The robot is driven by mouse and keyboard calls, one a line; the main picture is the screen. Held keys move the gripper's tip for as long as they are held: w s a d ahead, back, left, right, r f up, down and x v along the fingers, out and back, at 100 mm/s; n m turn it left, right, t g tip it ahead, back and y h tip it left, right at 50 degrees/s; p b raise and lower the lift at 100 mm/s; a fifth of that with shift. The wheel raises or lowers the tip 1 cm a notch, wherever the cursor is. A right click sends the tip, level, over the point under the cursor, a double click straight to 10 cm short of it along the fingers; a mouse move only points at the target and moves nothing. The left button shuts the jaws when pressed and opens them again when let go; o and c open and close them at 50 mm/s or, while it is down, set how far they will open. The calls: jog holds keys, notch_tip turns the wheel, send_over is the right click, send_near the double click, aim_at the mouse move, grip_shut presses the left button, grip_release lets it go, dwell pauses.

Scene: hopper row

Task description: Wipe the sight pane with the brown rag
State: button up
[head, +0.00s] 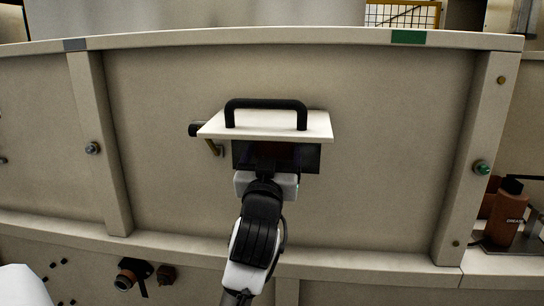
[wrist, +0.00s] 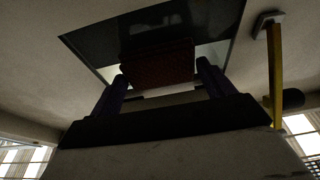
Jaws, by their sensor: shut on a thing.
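The sight pane (head: 309,157) is a dark rectangle in the beige wall, below a raised white flap (head: 265,126) with a black handle (head: 265,103). In the wrist view the pane (wrist: 110,40) is dark, with lighter patches at its edges. My gripper (wrist: 162,70) is in front of the pane, its two dark fingers on either side of the brown rag (wrist: 158,65). It is shut on the rag. The rag overlaps the pane in the wrist view; I cannot tell whether they touch. In the head view the flap and my wrist largely hide the fingers.
A yellowish bar (wrist: 275,70) stands beside the pane, with a black cylinder (head: 194,130) near it at the flap's left side. A brown bottle (head: 505,215) with a black cap stands at the far right.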

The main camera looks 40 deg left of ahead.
jog(key=shift+w+a, duration=0.2)
jog(key=shift+w, duration=0.15)
jog(key=shift+s+a, duration=0.35)
jog(key=shift+a, duration=0.45)
jog(key=shift+a+f, duration=0.1)
jog(key=shift+s+p, duration=0.1)
jog(key=shift+p, duration=0.3)
dwell(0.8)
jog(key=shift+d, duration=0.2)
jog(key=shift+w+d+p, duration=0.3)
jog(key=shift+w+d, duration=0.2)
jog(key=shift+d, duration=0.3)
jog(key=shift+w+d+p, duration=0.25)
jog(key=shift+w+d, duration=0.2)
jog(key=shift+d, duration=0.3)
